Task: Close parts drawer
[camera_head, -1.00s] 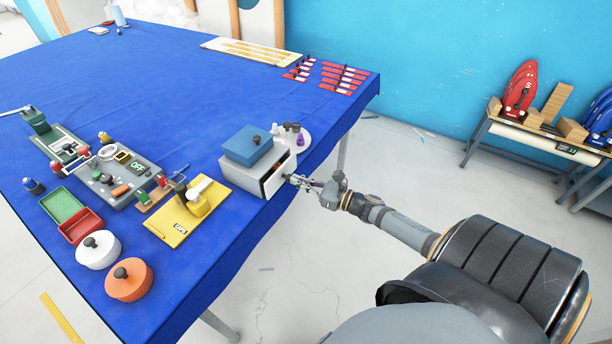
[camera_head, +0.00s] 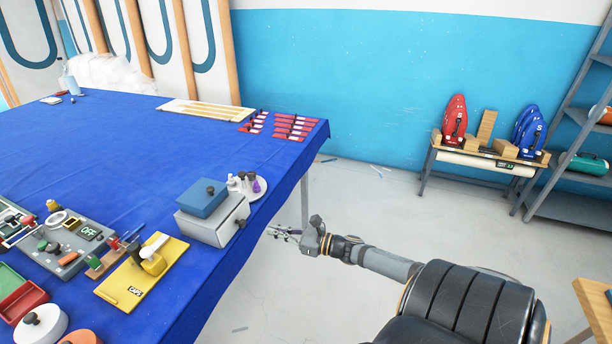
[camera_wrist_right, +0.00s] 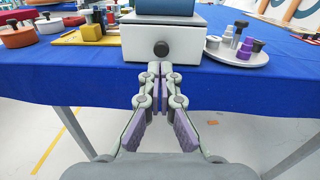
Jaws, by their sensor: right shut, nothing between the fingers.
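The parts drawer is in a white-grey box (camera_head: 215,222) near the right edge of the blue-covered table. In the right wrist view its front (camera_wrist_right: 185,42) sits flush with the box, with a dark round knob (camera_wrist_right: 161,48) in the middle. My right gripper (camera_head: 272,231) is off the table edge, to the right of the box and apart from it. In the right wrist view the gripper (camera_wrist_right: 160,68) is shut and empty, its tips just below the knob in the picture. My left gripper is not in view.
A blue lidded box (camera_head: 202,200) sits on top of the drawer box. A round plate (camera_head: 246,188) with small pieces stands behind it. A yellow stand (camera_head: 140,272) is to the left.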

